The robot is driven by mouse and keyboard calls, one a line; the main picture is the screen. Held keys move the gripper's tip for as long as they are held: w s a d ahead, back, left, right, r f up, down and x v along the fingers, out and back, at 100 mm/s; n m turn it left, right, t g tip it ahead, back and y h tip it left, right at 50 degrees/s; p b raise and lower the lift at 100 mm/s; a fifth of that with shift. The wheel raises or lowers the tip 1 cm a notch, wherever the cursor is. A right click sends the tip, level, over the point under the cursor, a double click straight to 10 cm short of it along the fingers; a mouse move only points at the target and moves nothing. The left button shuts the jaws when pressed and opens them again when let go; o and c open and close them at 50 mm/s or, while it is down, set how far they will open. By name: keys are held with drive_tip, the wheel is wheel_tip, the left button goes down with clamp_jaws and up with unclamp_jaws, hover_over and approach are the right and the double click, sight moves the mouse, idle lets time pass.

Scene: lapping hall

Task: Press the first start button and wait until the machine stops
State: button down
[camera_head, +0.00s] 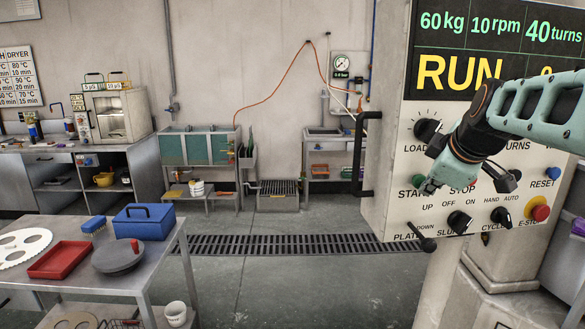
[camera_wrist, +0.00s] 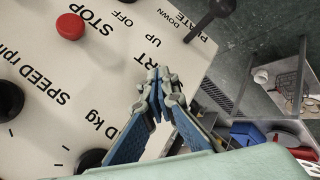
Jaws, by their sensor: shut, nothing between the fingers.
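The control panel (camera_head: 385,200) of the machine fills the right of the head view. Its screen (camera_head: 490,50) reads 60 kg, 10 rpm, 40 turns and a yellow RUN; the figure beside RUN is partly hidden by my arm. My gripper (camera_head: 426,189) is shut and empty, its fingertips at the START label. In the wrist view my gripper (camera_wrist: 160,78) covers the spot next to the "RT" lettering. The start button is mostly hidden behind the fingers, and I cannot tell whether they touch it. The red STOP button (camera_wrist: 70,26) shows clear of the fingers.
A red and yellow emergency stop (camera_head: 540,211) and a blue RESET button (camera_head: 553,173) sit on the panel's right. Black knobs (camera_head: 459,221) and a plate lever (camera_head: 427,243) are below my gripper. A metal table (camera_head: 150,265) stands at left; the floor between is clear.

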drive_tip(key=shift+s+r, duration=0.15)
drive_tip(key=shift+s, duration=0.65)
drive_tip(key=shift+s+b, duration=0.1)
drive_tip(key=shift+b, duration=0.2)
drive_tip(key=s, duration=0.1)
drive_tip(key=s+b, duration=0.1)
drive_tip(key=s, duration=0.2)
drive_tip(key=shift+s+d, duration=0.3)
drive_tip(key=shift+d, duration=0.05)
